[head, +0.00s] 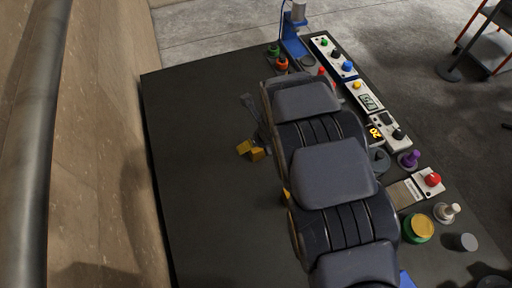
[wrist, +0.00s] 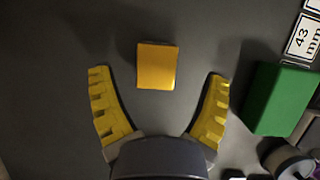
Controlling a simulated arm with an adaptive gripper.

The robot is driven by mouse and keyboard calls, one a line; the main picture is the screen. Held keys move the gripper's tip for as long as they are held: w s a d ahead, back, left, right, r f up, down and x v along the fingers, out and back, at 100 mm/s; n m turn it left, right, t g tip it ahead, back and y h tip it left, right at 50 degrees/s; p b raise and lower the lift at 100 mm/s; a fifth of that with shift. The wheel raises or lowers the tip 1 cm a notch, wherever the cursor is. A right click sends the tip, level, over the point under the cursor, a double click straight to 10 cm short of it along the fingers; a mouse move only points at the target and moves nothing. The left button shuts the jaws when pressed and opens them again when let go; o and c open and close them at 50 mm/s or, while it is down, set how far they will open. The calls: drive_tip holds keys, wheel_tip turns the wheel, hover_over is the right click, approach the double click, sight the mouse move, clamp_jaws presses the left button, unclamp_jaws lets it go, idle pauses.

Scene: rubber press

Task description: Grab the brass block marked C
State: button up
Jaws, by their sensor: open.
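A plain yellow, brass-coloured block (wrist: 157,65) lies on the dark surface in the wrist view. No letter can be read on its visible face. My gripper (wrist: 157,76) is open, with one yellow ribbed finger to the left of the block and one to the right. Clear gaps show on both sides and neither finger touches it. In the head view my dark arm hides most of the work area. Small yellow pieces (head: 250,149) show left of the arm there; I cannot tell whether they are blocks or fingers.
A green block (wrist: 281,98) lies right of the right finger in the wrist view, near a label reading 43 mm (wrist: 302,36). Button boxes (head: 333,56), a purple knob (head: 409,158) and a green-yellow cylinder (head: 418,228) line the table's right side. The table's left is bare (head: 200,200).

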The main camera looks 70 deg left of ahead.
drive_tip(key=x, duration=0.4)
drive_tip(key=shift+s+f, duration=0.2)
drive_tip(key=shift+f, duration=0.05)
drive_tip(key=c, duration=1.2)
drive_tip(key=shift+r, duration=0.2)
